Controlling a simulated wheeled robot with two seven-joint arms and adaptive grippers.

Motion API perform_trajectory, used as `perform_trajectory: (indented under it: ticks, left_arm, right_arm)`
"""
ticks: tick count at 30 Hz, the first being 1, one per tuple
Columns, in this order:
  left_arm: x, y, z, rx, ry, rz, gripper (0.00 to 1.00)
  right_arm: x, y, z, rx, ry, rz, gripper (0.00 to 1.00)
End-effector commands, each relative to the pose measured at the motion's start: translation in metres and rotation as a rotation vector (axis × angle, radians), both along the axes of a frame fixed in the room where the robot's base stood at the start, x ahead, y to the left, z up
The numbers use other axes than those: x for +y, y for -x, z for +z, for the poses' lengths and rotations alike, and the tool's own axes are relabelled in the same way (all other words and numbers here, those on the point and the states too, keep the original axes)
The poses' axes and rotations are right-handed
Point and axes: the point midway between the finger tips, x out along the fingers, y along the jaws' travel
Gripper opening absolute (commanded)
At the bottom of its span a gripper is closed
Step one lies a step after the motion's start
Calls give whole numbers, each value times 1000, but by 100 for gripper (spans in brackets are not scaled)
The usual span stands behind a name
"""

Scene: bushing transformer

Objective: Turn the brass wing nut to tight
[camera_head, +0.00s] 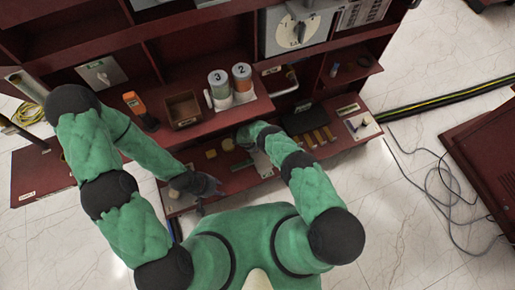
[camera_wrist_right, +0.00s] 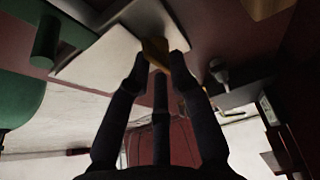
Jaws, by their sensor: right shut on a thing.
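The brass wing nut (camera_wrist_right: 155,50) shows in the right wrist view as a yellowish piece against a pale plate (camera_wrist_right: 96,60). My right gripper (camera_wrist_right: 160,66) is shut on it, with dark fingers on either side. The fingers partly hide the nut, so its turn angle cannot be read. In the head view my right forearm covers the nut and most of the right hand, by the lower shelf. My left gripper (camera_head: 206,190) is at the front left edge of that shelf, its dark fingers spread and apparently empty.
The lower shelf also holds yellow round pieces (camera_head: 211,153) and several brass-coloured bars (camera_head: 320,136). Cans numbered 3 (camera_head: 219,84) and 2 (camera_head: 242,78), an open box (camera_head: 183,109) and an orange meter (camera_head: 135,102) stand above. A cable (camera_head: 440,98) and loose wires lie on the right floor.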

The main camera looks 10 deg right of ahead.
Motion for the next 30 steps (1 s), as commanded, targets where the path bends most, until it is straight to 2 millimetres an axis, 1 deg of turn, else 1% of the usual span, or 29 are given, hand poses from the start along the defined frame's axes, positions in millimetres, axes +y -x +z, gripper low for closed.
perform_trajectory:
  ticks: [1,7,8,9,23,26,30]
  left_arm:
    - [0,0,0,0,0,0,40]
    - [0,0,0,0,0,0,40]
    - [0,0,0,0,0,0,40]
    - [0,0,0,0,0,0,40]
    - [0,0,0,0,0,0,40]
    - [0,0,0,0,0,0,40]
    - [0,0,0,0,0,0,40]
  right_arm:
    - [-2,-13,7,-24,-2,-1,0]
    - [-2,-14,7,-25,-2,0,0]
    - [-2,-14,7,-25,-2,0,30]
    - [-3,-14,7,-26,-2,-1,36]
    - [-2,-7,4,-13,1,-1,36]
    - [-1,-7,7,-12,1,0,36]
    - [3,-10,18,-18,-1,1,36]
